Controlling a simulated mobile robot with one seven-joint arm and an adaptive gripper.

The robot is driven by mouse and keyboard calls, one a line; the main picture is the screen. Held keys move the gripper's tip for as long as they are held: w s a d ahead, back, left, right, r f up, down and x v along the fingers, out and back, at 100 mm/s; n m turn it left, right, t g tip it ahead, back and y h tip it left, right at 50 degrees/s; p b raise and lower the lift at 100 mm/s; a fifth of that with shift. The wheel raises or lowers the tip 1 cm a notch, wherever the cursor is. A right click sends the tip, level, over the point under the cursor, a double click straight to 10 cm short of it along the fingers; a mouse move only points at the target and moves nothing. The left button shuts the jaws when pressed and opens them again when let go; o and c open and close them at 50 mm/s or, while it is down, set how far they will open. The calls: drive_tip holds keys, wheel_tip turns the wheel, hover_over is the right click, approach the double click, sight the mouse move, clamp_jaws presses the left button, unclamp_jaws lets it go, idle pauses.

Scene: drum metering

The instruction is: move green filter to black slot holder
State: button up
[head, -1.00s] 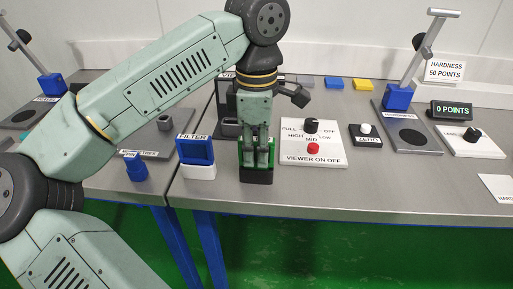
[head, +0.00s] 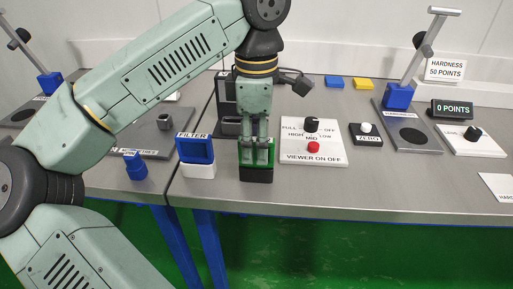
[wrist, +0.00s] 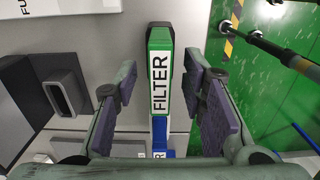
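The green filter (head: 271,151) is an upright green frame seated in the black slot holder (head: 257,175) near the table's front edge. My gripper (head: 256,158) points down over the filter. In the wrist view, the fingers of my gripper (wrist: 162,102) are apart, one on each side of the filter with visible gaps. In the head view, the fingers hide part of the frame.
A blue filter (head: 197,150) in a white holder (head: 198,171) stands close on the left. A blue knob piece (head: 135,167) is further left. The white viewer panel (head: 328,156) is close on the right. A dark viewer device (head: 228,128) stands behind my gripper.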

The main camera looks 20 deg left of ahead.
wheel_tip(320, 180, up, 6)
drive_tip(key=shift+f, duration=0.25)
idle(0.9)
